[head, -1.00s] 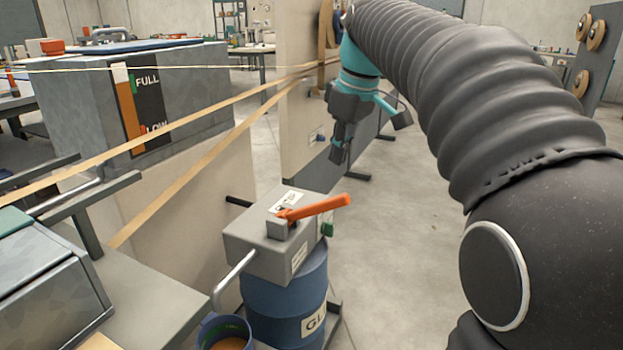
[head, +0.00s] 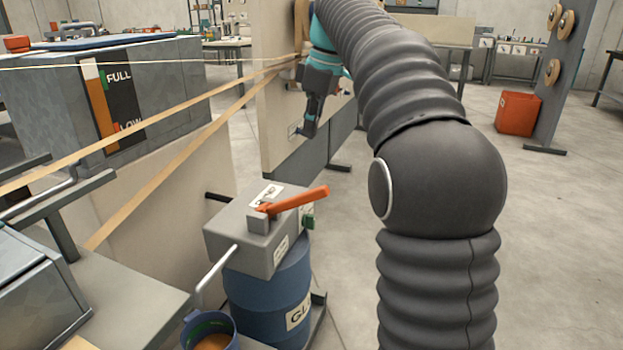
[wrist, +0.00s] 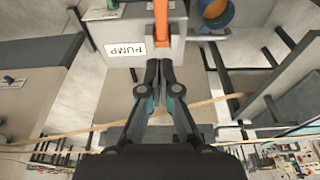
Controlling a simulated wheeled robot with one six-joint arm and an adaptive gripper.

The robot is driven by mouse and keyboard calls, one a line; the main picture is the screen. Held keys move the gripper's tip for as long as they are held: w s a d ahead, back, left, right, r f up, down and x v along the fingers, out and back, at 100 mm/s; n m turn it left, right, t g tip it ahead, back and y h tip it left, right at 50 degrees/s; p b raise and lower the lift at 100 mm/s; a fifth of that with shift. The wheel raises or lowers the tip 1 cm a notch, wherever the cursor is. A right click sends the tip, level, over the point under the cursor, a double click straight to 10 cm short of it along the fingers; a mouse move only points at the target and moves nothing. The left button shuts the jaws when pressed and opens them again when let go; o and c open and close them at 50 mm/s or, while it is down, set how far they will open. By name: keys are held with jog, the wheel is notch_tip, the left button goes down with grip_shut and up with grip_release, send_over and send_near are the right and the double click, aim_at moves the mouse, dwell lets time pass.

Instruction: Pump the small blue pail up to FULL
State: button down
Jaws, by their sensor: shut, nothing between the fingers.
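The small blue pail (head: 228,326) stands under the pump's spout (head: 213,272) at the bottom edge, cut off, with brown liquid inside and a green band on its inner wall. In the wrist view the pail (wrist: 226,17) is at the top right. The grey pump (head: 225,243) sits on a blue drum (head: 262,300) and has an orange lever (head: 300,200) tilted up to the right. My gripper (head: 307,134) is shut and empty, above and behind the lever, apart from it. In the wrist view the lever (wrist: 161,20) is ahead of my fingertips (wrist: 159,66).
A tank (head: 185,90) with a FULL/LOW gauge (head: 107,103) is at the left. A grey bench (head: 130,305) is left of the pail.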

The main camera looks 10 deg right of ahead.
jog(key=b, duration=0.2)
send_over(308, 192)
jog(key=x, duration=0.8)
jog(key=shift+s+d, duration=0.1)
jog(key=shift+d, duration=0.25)
jog(key=f, duration=0.2)
jog(key=d+f, duration=0.1)
jog(key=shift+s, duration=0.35)
jog(key=shift+s+d+f, duration=0.2)
jog(key=shift+d+f, duration=0.1)
jog(key=shift+f, duration=0.25)
jog(key=shift+f+b, duration=0.15)
jog(key=shift+b, duration=0.25)
